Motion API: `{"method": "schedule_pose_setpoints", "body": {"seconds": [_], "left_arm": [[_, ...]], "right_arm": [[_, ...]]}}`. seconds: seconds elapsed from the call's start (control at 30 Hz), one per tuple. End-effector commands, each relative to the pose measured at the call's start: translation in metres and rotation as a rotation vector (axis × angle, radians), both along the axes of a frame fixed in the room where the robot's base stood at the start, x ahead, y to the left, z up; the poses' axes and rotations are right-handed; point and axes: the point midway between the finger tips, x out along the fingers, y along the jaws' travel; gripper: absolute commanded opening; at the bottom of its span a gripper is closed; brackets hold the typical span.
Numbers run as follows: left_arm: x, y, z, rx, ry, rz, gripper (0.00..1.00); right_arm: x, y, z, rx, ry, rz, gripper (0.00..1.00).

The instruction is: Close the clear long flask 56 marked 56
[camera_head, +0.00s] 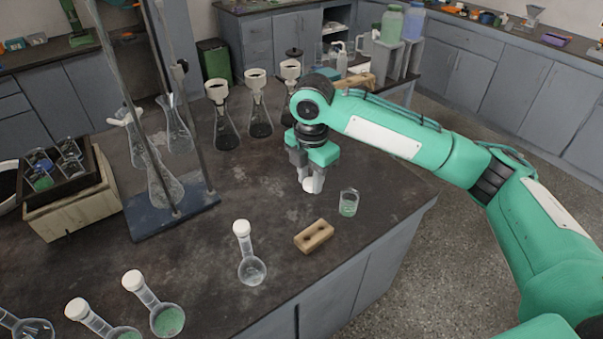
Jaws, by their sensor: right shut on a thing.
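A clear long-necked flask (252,270) stands on the dark counter at front centre, with a white cap (241,227) at the top of its neck. I cannot read a number on it. Another clear flask (30,328) is cut off at the bottom left, its mouth out of frame. My right gripper (312,172) points down over the counter, behind and right of the capped flask. It is shut on a small white piece (312,185) that looks like a stopper, low by the counter surface. My left gripper is not in view.
Two white-capped flasks with green contents (168,320) (122,333) stand at the front left. A wooden block (314,236) and a small beaker (348,203) are near the front edge. A metal stand (172,218) holds glassware at left. Funnel-topped flasks (227,133) stand behind.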

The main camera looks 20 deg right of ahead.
Motion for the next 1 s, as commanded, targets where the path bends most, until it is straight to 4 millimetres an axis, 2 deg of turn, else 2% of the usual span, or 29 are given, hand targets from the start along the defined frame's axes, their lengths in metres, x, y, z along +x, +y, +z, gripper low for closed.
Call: {"method": "schedule_pose_setpoints", "body": {"seconds": [0.17, 0.8, 1.0], "left_arm": [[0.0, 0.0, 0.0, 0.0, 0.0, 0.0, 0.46], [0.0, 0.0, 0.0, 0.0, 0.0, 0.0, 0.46], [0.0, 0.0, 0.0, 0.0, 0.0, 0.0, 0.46]], "right_arm": [[-0.009, -0.008, -0.006, -0.001, 0.0, -0.272, 0.09], [-0.047, -0.035, -0.025, 0.002, -0.002, -1.502, 0.09], [-0.058, -0.042, -0.029, 0.0, -0.001, -1.831, 0.09]]}}
